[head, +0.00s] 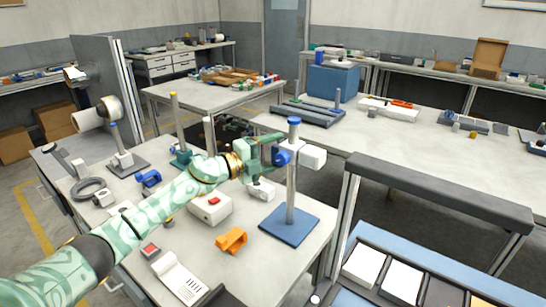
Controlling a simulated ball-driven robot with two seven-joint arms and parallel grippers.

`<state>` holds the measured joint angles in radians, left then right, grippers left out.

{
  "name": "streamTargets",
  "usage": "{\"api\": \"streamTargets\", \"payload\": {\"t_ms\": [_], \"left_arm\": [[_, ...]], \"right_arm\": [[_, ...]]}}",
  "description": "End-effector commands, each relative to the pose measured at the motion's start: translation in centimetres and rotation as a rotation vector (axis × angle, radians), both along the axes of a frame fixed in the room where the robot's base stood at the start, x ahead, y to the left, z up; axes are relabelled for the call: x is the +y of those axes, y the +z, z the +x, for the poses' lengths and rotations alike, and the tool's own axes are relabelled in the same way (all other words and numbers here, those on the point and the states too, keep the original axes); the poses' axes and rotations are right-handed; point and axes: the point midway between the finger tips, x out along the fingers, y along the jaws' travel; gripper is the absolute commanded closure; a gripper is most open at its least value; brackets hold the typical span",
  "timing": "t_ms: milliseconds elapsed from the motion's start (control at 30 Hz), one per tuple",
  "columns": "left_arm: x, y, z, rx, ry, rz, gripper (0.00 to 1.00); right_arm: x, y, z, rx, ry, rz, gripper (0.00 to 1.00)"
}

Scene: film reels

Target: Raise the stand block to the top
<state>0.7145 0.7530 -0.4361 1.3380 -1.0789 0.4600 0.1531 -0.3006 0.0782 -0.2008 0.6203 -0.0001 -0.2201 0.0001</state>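A stand with a blue square base (283,228) and an upright grey rod (291,195) is on the near bench. A blue cap (294,121) tops the rod. The white stand block (313,157) sits on the rod's upper part, a short way below the cap, with a blue knob (282,158) on its left side. My green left gripper (272,154) reaches in from the left at the knob's height. Its fingers are at or beside the knob; whether they grip it is too small to tell. My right gripper is out of view.
The near bench (190,262) also holds an orange clamp (232,240), a white box with a red button (210,208) and a teal-based stand (182,157). A dark-railed frame (440,190) with a blue top stands at right.

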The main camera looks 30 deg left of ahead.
Motion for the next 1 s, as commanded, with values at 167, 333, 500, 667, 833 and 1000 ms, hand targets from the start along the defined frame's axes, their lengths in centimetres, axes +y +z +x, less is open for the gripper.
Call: {"api": "streamTargets", "payload": {"t_ms": [167,333,500,667,833,1000], "left_arm": [[-0.1,-0.3,0.0,0.006,-0.001,0.002,0.26],[0.1,-0.5,-0.3,0.009,-0.002,0.003,0.26],[1.4,-0.5,-2.6,0.012,-0.002,0.006,0.26],[3.6,-0.6,-6.4,0.014,-0.001,0.004,0.26],[5.8,-0.6,-10.2,0.012,-0.002,0.005,0.26],[7.3,-0.4,-12.7,0.008,-0.002,0.002,0.26]], "right_arm": [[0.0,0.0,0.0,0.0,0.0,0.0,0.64],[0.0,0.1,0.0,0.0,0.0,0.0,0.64],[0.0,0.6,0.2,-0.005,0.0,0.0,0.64],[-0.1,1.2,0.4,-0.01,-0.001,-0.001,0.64],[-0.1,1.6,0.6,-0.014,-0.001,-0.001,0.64],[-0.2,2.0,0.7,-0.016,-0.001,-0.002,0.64]]}}
